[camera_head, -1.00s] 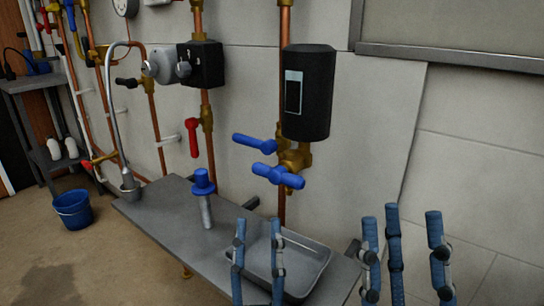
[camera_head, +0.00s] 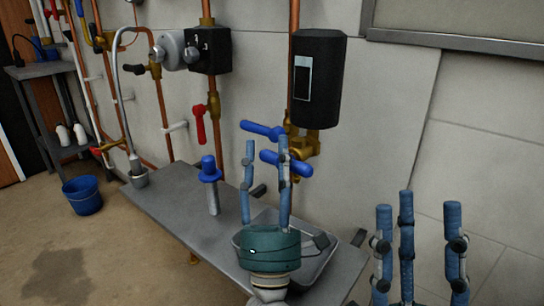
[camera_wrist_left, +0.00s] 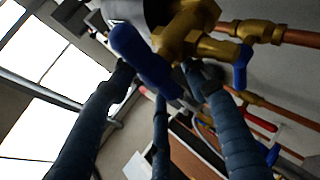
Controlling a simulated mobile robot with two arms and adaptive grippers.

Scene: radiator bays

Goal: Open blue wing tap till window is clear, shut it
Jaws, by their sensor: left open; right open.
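The blue wing tap (camera_head: 298,167) sits on a brass valve (camera_head: 306,146) below a black canister (camera_head: 325,80) on a copper pipe. The canister's window (camera_head: 303,78) has a pale frame and looks mostly dark. My left gripper (camera_head: 267,146) is open, its fingers raised just in front of and left of the tap, overlapping it in the head view. In the left wrist view a large blue handle (camera_wrist_left: 140,55) lies near the open fingertips (camera_wrist_left: 160,80), beside brass fittings; contact cannot be told. My right gripper (camera_head: 418,205) is open and empty at the lower right.
A metal tray (camera_head: 335,262) lies on the grey bench (camera_head: 180,205) below, beside a blue-topped cylinder (camera_head: 211,185). A red lever (camera_head: 201,125) is farther left. A blue bucket (camera_head: 82,195) stands on the floor.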

